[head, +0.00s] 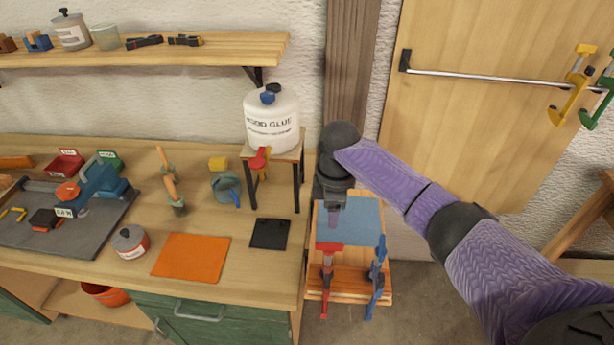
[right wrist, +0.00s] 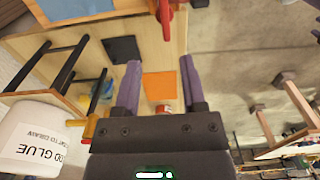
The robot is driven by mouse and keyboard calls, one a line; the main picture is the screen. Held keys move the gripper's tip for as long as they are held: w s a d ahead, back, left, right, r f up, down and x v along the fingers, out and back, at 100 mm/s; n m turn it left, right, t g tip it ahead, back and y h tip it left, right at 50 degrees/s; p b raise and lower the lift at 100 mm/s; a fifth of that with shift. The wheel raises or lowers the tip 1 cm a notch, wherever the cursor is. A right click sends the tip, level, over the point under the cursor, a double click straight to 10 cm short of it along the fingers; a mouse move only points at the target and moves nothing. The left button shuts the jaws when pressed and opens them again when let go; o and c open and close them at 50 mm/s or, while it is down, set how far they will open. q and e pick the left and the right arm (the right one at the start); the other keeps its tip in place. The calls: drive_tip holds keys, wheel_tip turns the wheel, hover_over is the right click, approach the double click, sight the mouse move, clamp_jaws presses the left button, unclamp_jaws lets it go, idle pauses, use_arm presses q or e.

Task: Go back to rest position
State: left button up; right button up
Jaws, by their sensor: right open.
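My right arm, in purple sleeves, comes in from the right in the head view. Its dark gripper (head: 333,218) hangs in front of a blue panel (head: 362,222) on a small wooden stand, just right of the workbench. In the right wrist view, the two purple fingers (right wrist: 158,72) stand well apart with nothing between them. Whether the gripper touches the blue panel is hard to tell. My left gripper is in neither view.
A wood glue jug (head: 271,120) stands on a raised stand left of my right gripper. Red (head: 327,268) and blue (head: 377,278) clamps sit on the wooden stand below. The workbench (head: 238,268) holds an orange mat (head: 191,257) and a black sheet (head: 270,233).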

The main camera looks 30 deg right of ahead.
drive_tip(key=s+a+f+m+t+y, duration=0.1)
drive_tip(key=s+a+f+m, duration=0.1)
drive_tip(key=s+a+f, duration=0.7)
drive_tip(key=s+a+r+m+t, duration=0.1)
drive_tip(key=s+r+m, duration=0.1)
drive_tip(key=s+m, duration=0.3)
drive_tip(key=s+r+m+t, duration=0.1)
drive_tip(key=s+r+m, duration=0.1)
drive_tip(key=s, duration=0.6)
drive_tip(key=s+f+g+h+b, duration=0.1)
drive_tip(key=s+f+b, duration=0.2)
drive_tip(key=f+b, duration=1.85)
drive_tip(key=s+d+f, duration=0.1)
drive_tip(key=s+f, duration=0.3)
drive_tip(key=f, duration=0.5)
drive_tip(key=s+d+f+g, duration=0.1)
drive_tip(key=s+f, duration=0.4)
drive_tip(key=f, duration=0.4)
drive_tip(key=s+d+f+p, duration=0.1)
drive_tip(key=s+f, duration=0.3)
drive_tip(key=f, duration=0.5)
drive_tip(key=shift+s+d+f, duration=0.2)
drive_tip(key=shift+d+f, duration=0.05)
